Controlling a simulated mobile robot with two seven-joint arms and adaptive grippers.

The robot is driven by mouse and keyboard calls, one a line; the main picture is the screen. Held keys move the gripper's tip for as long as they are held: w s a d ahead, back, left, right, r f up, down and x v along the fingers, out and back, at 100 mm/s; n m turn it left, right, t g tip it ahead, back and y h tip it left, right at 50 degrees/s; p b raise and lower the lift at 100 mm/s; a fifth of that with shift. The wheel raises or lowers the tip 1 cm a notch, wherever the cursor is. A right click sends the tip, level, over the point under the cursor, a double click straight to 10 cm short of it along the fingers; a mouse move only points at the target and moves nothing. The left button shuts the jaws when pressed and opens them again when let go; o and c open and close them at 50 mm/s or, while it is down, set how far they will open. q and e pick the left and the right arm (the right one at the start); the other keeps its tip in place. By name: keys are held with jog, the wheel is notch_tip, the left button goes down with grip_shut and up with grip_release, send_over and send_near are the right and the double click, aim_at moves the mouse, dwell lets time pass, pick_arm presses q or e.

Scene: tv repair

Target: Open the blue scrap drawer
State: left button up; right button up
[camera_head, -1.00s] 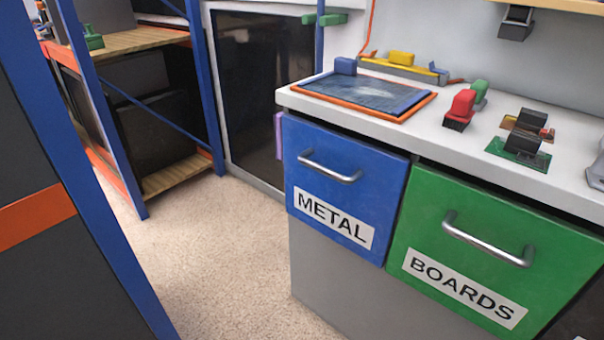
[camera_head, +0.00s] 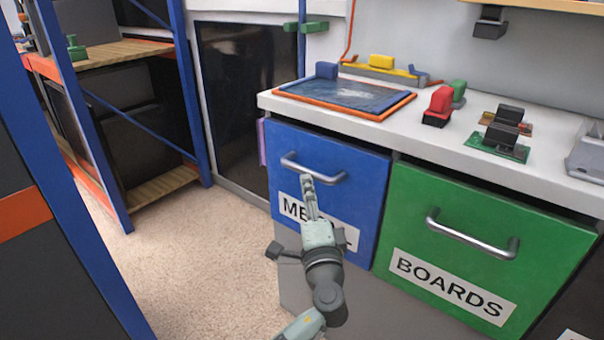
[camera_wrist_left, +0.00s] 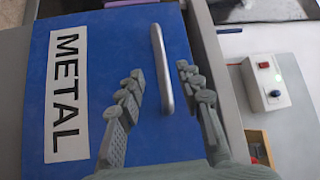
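The blue drawer (camera_head: 340,185) with the METAL label looks shut under the counter, and its front also fills much of the left wrist view (camera_wrist_left: 110,95). Its silver bar handle (camera_head: 313,170) runs across the upper front. My left gripper (camera_head: 307,181) is in front of the drawer, its fingertips close to the handle and its hand covering part of the label. In the left wrist view its fingers are spread, one to each side of the handle (camera_wrist_left: 161,70). I cannot tell whether they touch it. My right gripper is out of view.
A green BOARDS drawer (camera_head: 480,245) sits to the right. The counter (camera_head: 440,150) above holds an orange-edged mat (camera_head: 345,97), a red-and-black item (camera_head: 438,106) and circuit boards (camera_head: 498,145). Blue-framed shelving (camera_head: 85,150) stands left. The carpet (camera_head: 180,250) between is clear.

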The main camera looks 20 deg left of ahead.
aim_at(304, 167)
pick_arm(q)
jog(key=p+x, duration=0.1)
jog(key=x, duration=0.6)
jog(key=shift+w+a, duration=0.1)
jog(key=shift+w, duration=0.15)
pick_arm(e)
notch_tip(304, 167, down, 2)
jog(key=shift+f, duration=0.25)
pick_arm(q)
jog(key=shift+c, duration=0.6)
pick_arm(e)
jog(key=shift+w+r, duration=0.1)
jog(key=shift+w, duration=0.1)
pick_arm(q)
grip_shut()
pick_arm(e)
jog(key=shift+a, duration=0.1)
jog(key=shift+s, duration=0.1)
